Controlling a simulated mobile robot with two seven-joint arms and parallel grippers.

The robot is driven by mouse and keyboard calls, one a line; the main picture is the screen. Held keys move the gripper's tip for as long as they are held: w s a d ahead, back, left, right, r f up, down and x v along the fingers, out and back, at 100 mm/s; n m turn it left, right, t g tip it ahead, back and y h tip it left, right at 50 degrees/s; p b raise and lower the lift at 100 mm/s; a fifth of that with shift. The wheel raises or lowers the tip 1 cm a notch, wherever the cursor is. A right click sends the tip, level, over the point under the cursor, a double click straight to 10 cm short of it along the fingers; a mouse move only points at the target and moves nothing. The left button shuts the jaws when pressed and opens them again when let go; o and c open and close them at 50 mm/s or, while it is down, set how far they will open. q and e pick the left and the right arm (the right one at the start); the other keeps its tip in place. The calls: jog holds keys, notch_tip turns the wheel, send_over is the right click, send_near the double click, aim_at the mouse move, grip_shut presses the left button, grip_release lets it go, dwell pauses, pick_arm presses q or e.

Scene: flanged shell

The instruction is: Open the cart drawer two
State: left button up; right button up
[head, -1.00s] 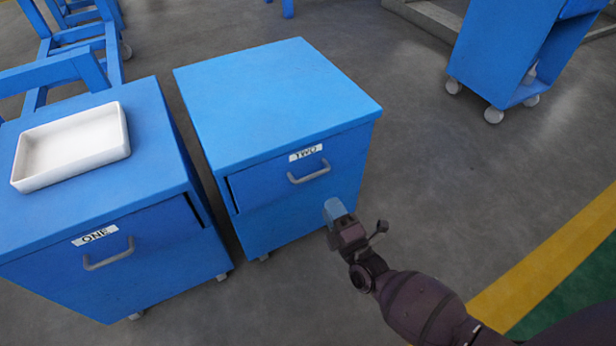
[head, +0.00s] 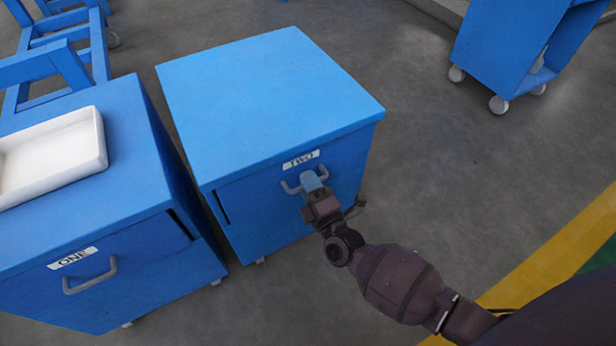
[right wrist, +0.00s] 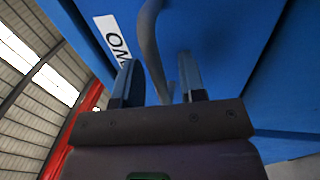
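The blue cart labelled TWO (head: 265,95) stands in the middle of the head view. Its drawer front carries the white TWO label (head: 301,160) and a grey bar handle (head: 291,187) below it. The drawer looks shut. My right gripper (head: 312,180) is at the handle and covers its middle. In the right wrist view, the gripper (right wrist: 160,85) has its two fingers apart, with the handle (right wrist: 152,45) running between them. A gap shows between the fingers and the bar. My left gripper is not in view.
The blue cart labelled ONE (head: 110,205) stands close on the left, with a white tray (head: 98,150) on top. Another blue cart (head: 505,50) on wheels is at the upper right. Grey floor is clear right of cart two.

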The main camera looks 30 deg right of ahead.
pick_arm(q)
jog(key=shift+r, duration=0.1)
pick_arm(e)
grip_shut()
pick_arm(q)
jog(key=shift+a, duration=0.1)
pick_arm(e)
jog(key=shift+s+d, duration=0.1)
jog(key=shift+s, duration=0.05)
